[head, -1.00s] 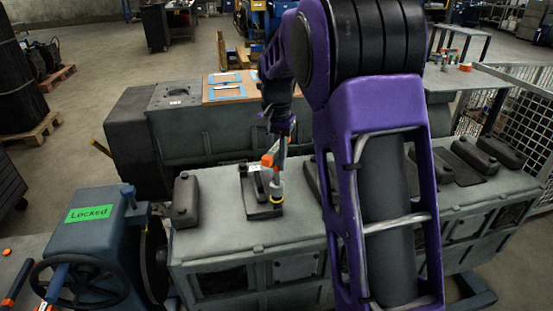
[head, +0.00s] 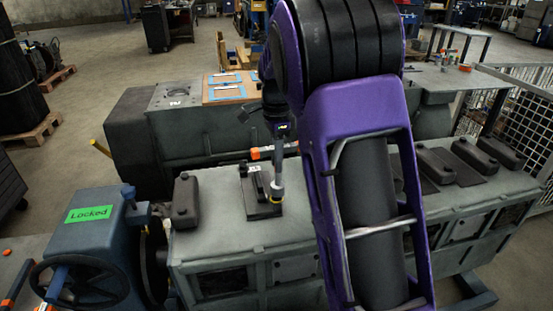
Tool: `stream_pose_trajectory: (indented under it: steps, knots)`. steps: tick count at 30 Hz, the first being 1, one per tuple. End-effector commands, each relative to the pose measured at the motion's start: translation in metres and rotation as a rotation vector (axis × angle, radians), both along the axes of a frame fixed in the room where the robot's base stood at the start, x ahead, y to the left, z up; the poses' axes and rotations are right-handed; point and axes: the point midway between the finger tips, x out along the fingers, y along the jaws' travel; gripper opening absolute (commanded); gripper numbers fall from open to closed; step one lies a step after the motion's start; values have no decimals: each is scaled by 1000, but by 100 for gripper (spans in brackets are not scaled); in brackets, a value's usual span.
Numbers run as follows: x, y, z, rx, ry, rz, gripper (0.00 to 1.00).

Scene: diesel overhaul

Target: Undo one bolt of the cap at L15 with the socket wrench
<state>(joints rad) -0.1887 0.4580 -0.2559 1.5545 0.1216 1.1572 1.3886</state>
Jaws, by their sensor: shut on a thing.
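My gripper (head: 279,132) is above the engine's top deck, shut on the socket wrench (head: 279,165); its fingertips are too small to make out. The wrench stands nearly upright, with a grey shaft, orange bits near its upper part and a yellow ring low down. Its lower end is at the right side of a dark cap on a flat black base (head: 264,211), in the opening on the deck, which I take to be the cap at L15. The bolt under the socket is hidden, and I cannot tell how far the socket is seated.
A closed dark cover (head: 185,202) stands left of the open spot. More covers (head: 473,157) sit on the right of the deck (head: 222,222). A blue turning unit (head: 88,232) with a green "Locked" sign is at the left. My arm hides the deck's middle.

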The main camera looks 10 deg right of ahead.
Motion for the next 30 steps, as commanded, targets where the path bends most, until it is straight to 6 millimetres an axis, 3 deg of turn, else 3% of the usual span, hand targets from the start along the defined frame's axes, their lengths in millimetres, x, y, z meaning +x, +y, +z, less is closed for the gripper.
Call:
stream_pose_trajectory:
  steps: [30]
  knots:
    - [1, 0, 1, -11, -1, -852, 0]
